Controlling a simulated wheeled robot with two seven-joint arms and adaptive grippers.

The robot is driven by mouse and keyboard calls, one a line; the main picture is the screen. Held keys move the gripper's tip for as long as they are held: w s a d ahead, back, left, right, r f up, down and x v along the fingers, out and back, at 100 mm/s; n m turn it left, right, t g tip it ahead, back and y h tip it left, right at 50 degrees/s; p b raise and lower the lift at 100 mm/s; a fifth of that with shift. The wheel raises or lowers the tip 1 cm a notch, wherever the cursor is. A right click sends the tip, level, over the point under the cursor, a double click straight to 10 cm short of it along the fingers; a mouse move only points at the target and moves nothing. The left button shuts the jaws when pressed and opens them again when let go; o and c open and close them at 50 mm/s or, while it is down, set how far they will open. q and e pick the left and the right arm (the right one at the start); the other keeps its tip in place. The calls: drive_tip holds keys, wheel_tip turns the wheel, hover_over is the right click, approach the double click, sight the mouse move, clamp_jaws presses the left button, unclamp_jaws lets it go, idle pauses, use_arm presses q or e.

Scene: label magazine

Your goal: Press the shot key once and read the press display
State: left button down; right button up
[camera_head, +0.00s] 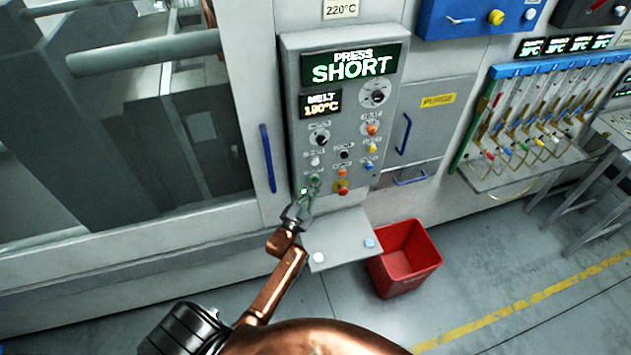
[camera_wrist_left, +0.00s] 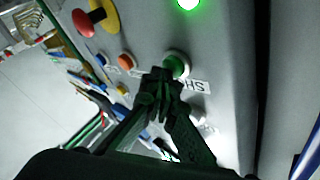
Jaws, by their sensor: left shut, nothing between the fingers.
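The grey control panel (camera_head: 291,90) carries the press display (camera_head: 352,66), which reads "PRESS SHORT" in pale green letters. The green shot key (camera_head: 314,178) is low on the panel. In the left wrist view the key (camera_wrist_left: 178,64) has a pale collar and a partly hidden label showing "SH". My left gripper (camera_head: 306,196) is shut and empty, with its fingertips at the key. In the left wrist view the tips (camera_wrist_left: 160,80) overlap the key's edge; I cannot tell whether they touch it. My right gripper is not in view.
A lit green lamp (camera_wrist_left: 187,3) and a red mushroom button (camera_head: 343,187) sit near the key. The melt display (camera_head: 321,103) reads 190°C. A small shelf (camera_head: 335,245) juts out below the panel, and a red bin (camera_head: 405,262) stands on the floor beside it.

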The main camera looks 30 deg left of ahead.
use_arm(q)
drive_tip(key=shift+s+d+p, duration=0.3)
drive_tip(key=shift+s+d, duration=0.25)
drive_tip(key=s+d+p, duration=0.1)
drive_tip(key=d, duration=0.1)
drive_tip(key=s+d+p, duration=0.1)
drive_tip(key=s+d, duration=0.1)
drive_tip(key=shift+s, duration=0.1)
idle(0.4)
drive_tip(key=shift+a+f, duration=0.1)
idle(0.5)
